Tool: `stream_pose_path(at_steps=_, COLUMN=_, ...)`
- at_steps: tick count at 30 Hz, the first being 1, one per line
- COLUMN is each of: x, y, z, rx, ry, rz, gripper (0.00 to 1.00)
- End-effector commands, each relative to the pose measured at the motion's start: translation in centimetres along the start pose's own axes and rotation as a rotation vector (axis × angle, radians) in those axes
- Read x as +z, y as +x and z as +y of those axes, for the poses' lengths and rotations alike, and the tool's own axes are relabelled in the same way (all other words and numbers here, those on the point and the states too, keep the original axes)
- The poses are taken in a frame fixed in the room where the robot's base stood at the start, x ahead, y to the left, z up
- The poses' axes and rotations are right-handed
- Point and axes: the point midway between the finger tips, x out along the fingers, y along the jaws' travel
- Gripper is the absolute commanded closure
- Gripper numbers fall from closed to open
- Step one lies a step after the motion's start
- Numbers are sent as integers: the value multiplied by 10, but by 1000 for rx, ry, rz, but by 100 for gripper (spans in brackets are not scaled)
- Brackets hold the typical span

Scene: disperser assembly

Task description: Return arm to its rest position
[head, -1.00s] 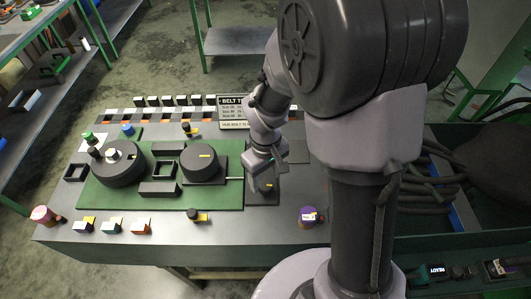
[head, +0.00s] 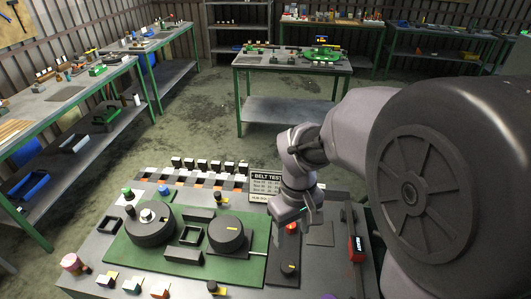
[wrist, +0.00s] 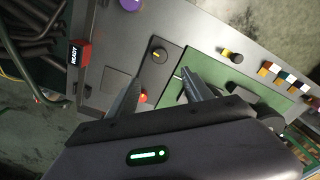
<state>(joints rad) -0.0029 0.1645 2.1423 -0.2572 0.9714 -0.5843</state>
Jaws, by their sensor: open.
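My gripper (wrist: 160,90) is open and empty in the wrist view, its two fingers apart above the table. In the head view my gripper (head: 291,214) hangs from my arm over the right part of the bench. Below it is a dark plate with a round knob (head: 288,268) and a lit red button (head: 291,227). The red button (wrist: 143,98) also shows between the fingers in the wrist view, and the knob (wrist: 159,56) lies beyond them. Nothing is held.
The bench (head: 95,243) bears a green board (head: 120,243) with two dark drums, the left (head: 150,226) and the right (head: 229,234). A red READY block (head: 357,248) stands at the right. A sign (head: 267,186) stands at the back edge. Floor beyond is open.

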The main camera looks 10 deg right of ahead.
Motion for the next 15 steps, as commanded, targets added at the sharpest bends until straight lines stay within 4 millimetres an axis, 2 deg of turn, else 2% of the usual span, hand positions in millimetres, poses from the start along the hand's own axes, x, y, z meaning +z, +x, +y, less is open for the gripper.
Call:
stream_pose_path(at_steps=2, x=5, y=-2, z=-4, rx=1, ry=43, rz=36, gripper=41)
stream_pose_path(at_steps=4, x=18, y=-7, z=-14, rx=-4, ry=147, rz=120, gripper=41)
stream_pose_path(at_steps=8, x=58, y=-12, z=-42, rx=-58, ry=404, rz=310, gripper=41)
stream_pose_path(at_steps=12, x=90, y=-8, z=-64, rx=-133, ry=589, rz=447, gripper=41)
stream_pose_path(at_steps=15, x=102, y=-5, z=-73, rx=-173, ry=663, rz=501, gripper=41)
